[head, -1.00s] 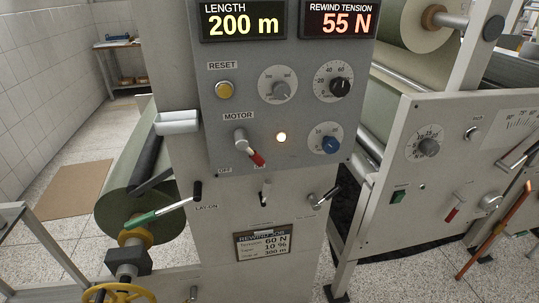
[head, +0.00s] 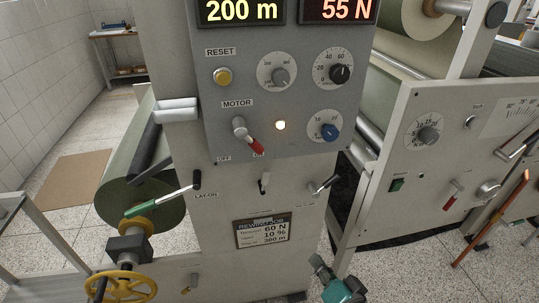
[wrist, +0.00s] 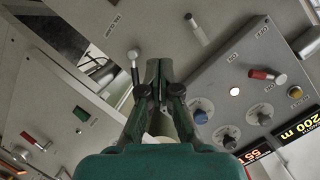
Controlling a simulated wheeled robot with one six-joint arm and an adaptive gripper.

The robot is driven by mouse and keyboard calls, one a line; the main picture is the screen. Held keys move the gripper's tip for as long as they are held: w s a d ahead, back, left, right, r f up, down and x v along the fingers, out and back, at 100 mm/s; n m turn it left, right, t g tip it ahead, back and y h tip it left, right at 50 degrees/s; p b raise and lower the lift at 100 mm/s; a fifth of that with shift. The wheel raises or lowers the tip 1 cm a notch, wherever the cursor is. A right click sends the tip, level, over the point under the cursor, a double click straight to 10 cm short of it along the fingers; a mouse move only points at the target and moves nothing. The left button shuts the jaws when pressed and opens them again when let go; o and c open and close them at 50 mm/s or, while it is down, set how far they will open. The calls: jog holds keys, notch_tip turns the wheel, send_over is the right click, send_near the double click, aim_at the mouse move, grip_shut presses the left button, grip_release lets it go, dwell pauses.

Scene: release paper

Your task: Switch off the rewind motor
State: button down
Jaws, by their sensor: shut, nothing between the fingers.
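The motor switch is a lever with a red tip (head: 251,139) on the grey control panel, below the MOTOR label. Its tip points down and right, to the ON side, away from the OFF label (head: 223,160). The lamp (head: 280,125) beside it is lit. In the wrist view the red lever (wrist: 262,74) and the lit lamp (wrist: 234,91) show at the right, turned over. My gripper (head: 318,262) is low in the head view, below the panel and apart from it. In the wrist view my gripper (wrist: 159,64) has its fingers together, empty, left of the lever.
Below the panel are the lay-on lever (head: 175,196), a middle lever (head: 265,183) and a right lever (head: 324,185). Dials (head: 330,132) sit right of the lamp. A yellow handwheel (head: 130,287) and a second machine panel (head: 440,190) flank the column.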

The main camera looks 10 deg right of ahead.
aim_at(250, 138)
jog(key=w+r+g+y, duration=0.1)
jog(key=w+r, duration=0.3)
jog(key=r, duration=0.9)
jog(key=w+r+n+g+y, duration=0.1)
jog(key=w+r+y, duration=0.2)
jog(key=r, duration=1.1)
jog(key=shift+w+r+n, duration=0.3)
jog(key=shift+w, duration=0.85)
jog(key=w+a+f, duration=0.5)
jog(key=w+a, duration=0.2)
jog(key=w, duration=0.2)
jog(key=shift+a+f, duration=0.25)
jog(key=shift+a, duration=0.15)
